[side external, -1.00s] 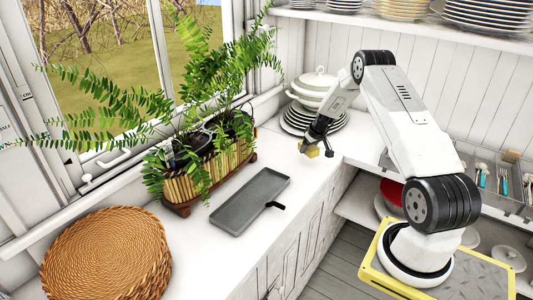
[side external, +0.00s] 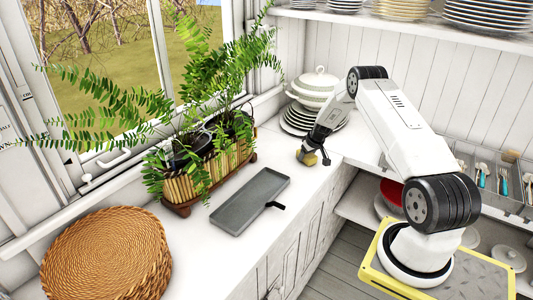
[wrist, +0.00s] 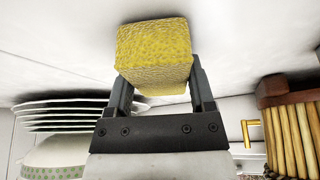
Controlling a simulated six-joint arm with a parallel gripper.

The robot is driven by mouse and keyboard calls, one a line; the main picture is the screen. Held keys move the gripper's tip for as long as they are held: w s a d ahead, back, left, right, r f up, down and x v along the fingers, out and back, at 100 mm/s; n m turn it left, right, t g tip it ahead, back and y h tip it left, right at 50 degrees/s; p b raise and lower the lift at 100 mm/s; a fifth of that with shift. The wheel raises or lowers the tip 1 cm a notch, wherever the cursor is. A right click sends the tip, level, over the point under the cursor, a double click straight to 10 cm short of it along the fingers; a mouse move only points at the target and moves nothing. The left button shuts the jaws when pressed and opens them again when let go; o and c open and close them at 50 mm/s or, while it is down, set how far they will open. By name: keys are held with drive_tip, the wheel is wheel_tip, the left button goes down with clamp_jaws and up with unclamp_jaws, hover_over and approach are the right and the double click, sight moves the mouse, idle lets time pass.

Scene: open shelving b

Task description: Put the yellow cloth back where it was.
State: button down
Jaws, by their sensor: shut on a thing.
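The yellow cloth (wrist: 153,50) looks like a thick, block-shaped folded piece with a rough surface. In the wrist view it sits between the two dark fingers of my gripper (wrist: 158,85), which is shut on it. In the side view the cloth (side external: 309,160) shows small and partly hidden at the tip of my gripper (side external: 313,158), low over the white counter (side external: 290,222), in front of the plate stack. I cannot tell whether the cloth touches the counter.
A plate stack (side external: 296,121) with a white tureen (side external: 313,86) stands just behind my gripper. A planter basket (side external: 215,172) of ferns and a grey tray (side external: 250,202) are to the left. The counter's front edge is close on the right.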

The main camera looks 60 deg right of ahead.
drive_tip(key=shift+f, duration=0.1)
unclamp_jaws()
idle(0.3)
drive_tip(key=v, duration=1.2)
idle(0.8)
